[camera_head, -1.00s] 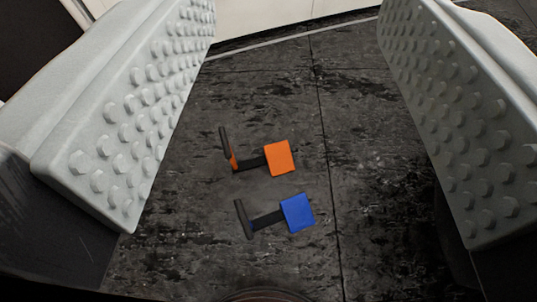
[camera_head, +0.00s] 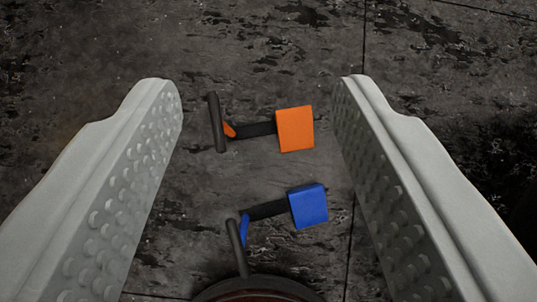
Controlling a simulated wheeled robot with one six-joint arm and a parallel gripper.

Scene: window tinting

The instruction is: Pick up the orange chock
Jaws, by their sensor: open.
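The orange chock (camera_head: 295,129) lies on the dark floor, with an orange block at the right, a black bar and a dark grey crosspiece at its left end. It shows between the tips of my gripper (camera_head: 255,95), apart from both fingers. My gripper is open and empty, its two grey studded fingers reaching in from the lower left and lower right. Nothing of the orange chock is hidden by the fingers.
A blue chock (camera_head: 308,206) of the same shape lies just below the orange one in the picture, also between the fingers. A dark round object with a reddish top (camera_head: 258,291) is cut off at the bottom edge. The floor (camera_head: 270,40) beyond is clear.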

